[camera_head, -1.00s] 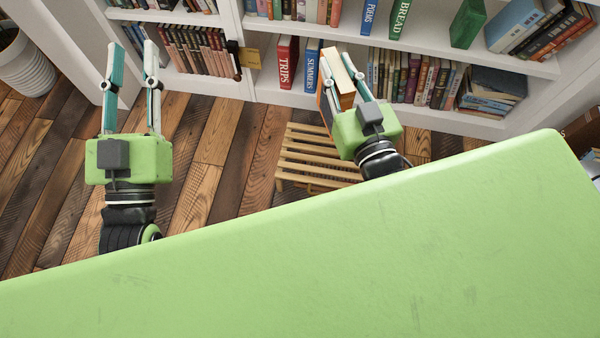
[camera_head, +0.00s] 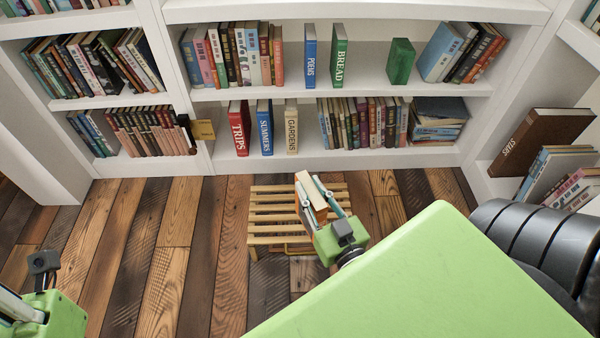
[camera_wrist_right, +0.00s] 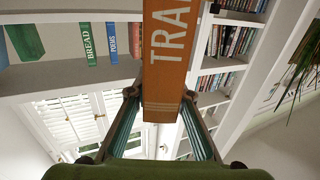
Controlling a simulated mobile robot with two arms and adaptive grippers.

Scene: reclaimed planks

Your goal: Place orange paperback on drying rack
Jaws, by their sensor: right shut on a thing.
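The orange paperback (camera_head: 310,188) is between the fingers of my right gripper (camera_head: 309,190), which is shut on it. In the right wrist view the orange spine (camera_wrist_right: 165,75) with large white letters "TRA" stands between the two fingers. The drying rack (camera_head: 272,219) is a low slatted wooden stand on the floor. In the head view the book and right gripper overlap the rack's right part; I cannot tell whether they touch it. My left gripper (camera_head: 38,312) shows only partly at the lower left corner, and its jaw opening is not clear.
White bookshelves (camera_head: 330,160) line the wall behind the rack, with upright books including TRIPS, SUMMERS and GARDENS. A side shelf with a brown book (camera_head: 545,140) stands at the right. The plank floor (camera_head: 170,250) left of the rack is clear.

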